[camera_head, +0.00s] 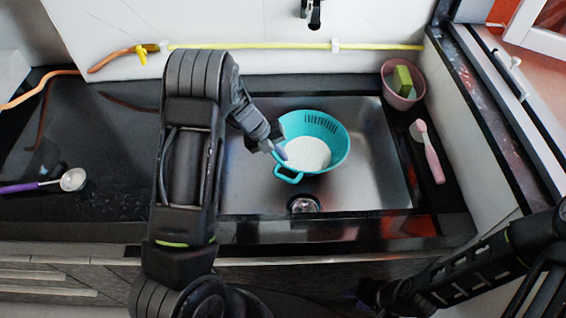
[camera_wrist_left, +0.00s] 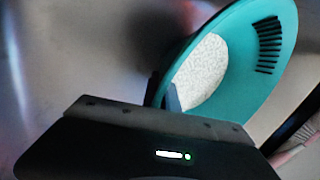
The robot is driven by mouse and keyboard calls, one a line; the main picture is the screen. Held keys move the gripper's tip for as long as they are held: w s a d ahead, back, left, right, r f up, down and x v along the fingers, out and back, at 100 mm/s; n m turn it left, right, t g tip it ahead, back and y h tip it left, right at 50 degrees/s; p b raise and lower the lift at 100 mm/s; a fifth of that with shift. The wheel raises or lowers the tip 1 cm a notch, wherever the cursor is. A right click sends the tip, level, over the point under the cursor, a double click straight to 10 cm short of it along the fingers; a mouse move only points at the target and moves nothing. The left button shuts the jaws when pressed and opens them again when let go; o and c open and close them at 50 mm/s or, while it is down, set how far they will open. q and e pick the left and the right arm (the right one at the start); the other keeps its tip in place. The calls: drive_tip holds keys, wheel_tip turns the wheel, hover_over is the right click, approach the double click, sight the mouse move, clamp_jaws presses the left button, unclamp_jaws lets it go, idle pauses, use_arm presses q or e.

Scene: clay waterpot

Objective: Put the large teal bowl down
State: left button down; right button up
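The large teal bowl (camera_head: 335,150) has slots along its far side, a looped handle at its front left, and white grainy contents. It is over the sink basin (camera_head: 375,185); I cannot tell if it touches the basin floor. My left gripper (camera_head: 279,150) is at the bowl's left rim and appears shut on it. In the left wrist view, the teal bowl (camera_wrist_left: 262,82) looks tilted, and a fingertip (camera_wrist_left: 173,98) shows inside its rim; the other finger is hidden. My right gripper (camera_head: 385,294) is dark at the lower right, and its fingers are unclear.
A pink cup (camera_head: 393,98) with a green sponge (camera_head: 402,81) and a pink brush (camera_head: 430,155) sit right of the sink. A ladle (camera_head: 72,180) lies on the left counter. A yellow pipe (camera_head: 270,46) runs along the back wall. The drain (camera_head: 303,204) is clear.

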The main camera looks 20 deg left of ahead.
use_arm(q)
drive_tip(key=shift+f, duration=1.85)
drive_tip(key=shift+f, duration=0.2)
drive_tip(key=c, duration=1.7)
unclamp_jaws()
drive_tip(key=shift+r, duration=0.15)
drive_tip(key=v, duration=1.2)
drive_tip(key=shift+p, duration=0.35)
